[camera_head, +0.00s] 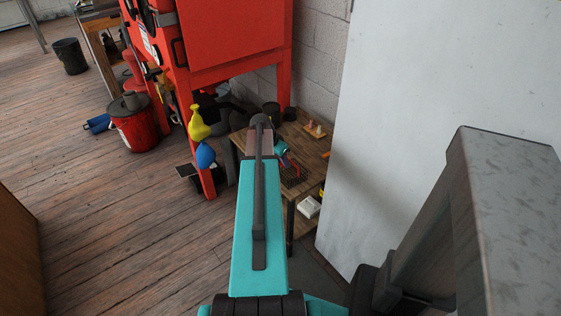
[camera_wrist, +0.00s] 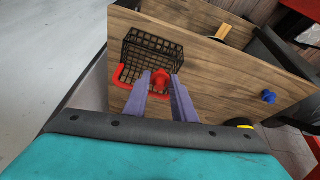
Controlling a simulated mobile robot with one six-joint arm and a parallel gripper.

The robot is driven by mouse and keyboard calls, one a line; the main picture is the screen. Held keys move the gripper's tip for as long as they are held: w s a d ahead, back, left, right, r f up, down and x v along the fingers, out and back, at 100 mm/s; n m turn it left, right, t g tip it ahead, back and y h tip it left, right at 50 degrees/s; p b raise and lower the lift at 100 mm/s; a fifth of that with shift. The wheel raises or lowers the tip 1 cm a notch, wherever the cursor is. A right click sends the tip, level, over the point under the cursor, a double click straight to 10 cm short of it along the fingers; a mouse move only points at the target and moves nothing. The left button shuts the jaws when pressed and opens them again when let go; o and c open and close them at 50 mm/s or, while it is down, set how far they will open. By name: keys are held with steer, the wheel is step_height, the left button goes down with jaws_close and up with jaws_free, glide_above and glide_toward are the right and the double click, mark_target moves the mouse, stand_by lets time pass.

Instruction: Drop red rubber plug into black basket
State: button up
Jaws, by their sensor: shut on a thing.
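In the wrist view, my gripper (camera_wrist: 160,86) has its two purple fingers closed on the red rubber plug (camera_wrist: 160,78). The plug shows between the fingertips. The black wire basket (camera_wrist: 144,53), with a red handle, is just beyond the plug and overlaps it in the picture. The plug appears over the basket's near edge, but its height above the basket is unclear. In the head view, my arm partly hides the basket (camera_head: 292,176) on the wooden table, and the plug cannot be made out.
The wooden table (camera_wrist: 215,85) has a blue item (camera_wrist: 268,97) to the basket's right and a yellow item (camera_wrist: 224,31) farther back. In the head view, a white wall panel (camera_head: 420,75) stands right of the table and a red cabinet (camera_head: 235,35) behind left.

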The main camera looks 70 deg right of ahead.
steer(key=shift+f+b, duration=0.4)
steer(key=shift+f, duration=0.5)
steer(key=o, duration=1.1)
steer(key=shift+s+r, duration=0.1)
steer(key=shift+r+p, duration=2.35)
steer(key=shift+r, duration=2.05)
